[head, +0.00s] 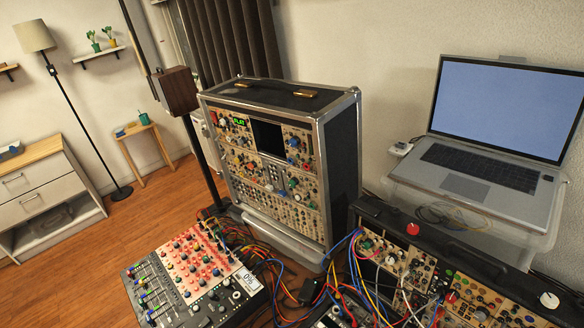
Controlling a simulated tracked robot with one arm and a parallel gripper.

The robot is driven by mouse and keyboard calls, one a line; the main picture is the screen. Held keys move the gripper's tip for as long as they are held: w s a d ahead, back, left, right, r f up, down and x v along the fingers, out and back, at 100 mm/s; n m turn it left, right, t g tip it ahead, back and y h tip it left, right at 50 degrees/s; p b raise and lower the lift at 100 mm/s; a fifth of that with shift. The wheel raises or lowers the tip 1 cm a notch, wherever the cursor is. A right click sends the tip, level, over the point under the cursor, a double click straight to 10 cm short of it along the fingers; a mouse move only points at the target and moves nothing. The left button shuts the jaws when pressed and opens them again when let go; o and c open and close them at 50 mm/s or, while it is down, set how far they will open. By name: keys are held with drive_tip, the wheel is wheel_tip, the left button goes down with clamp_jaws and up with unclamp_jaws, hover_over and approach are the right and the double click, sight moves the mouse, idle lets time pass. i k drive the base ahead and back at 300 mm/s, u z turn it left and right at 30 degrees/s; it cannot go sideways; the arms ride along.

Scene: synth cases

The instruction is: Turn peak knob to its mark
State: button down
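I cannot tell which knob is the peak knob; no label or mark is legible at this size. Many small knobs sit on the upright rack case (341,150) in the middle, on the mixer (150,300) at the lower left, and on the low module case (470,262) at the lower right. A small white panel (248,279) with dark characters shows at the mixer's right side. My gripper is not in view.
An open laptop (487,167) rests on a clear stand at the right. Patch cables (360,285) tangle between the mixer and low case. A dark pole with a wooden box (176,90) stands left of the rack. Open wooden floor (130,230) lies at the left.

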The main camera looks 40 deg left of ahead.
sight(253, 165)
drive_tip(key=z, duration=0.85)
drive_tip(key=k, duration=1.55)
drive_tip(key=u, duration=1.15)
drive_tip(key=i, duration=1.35)
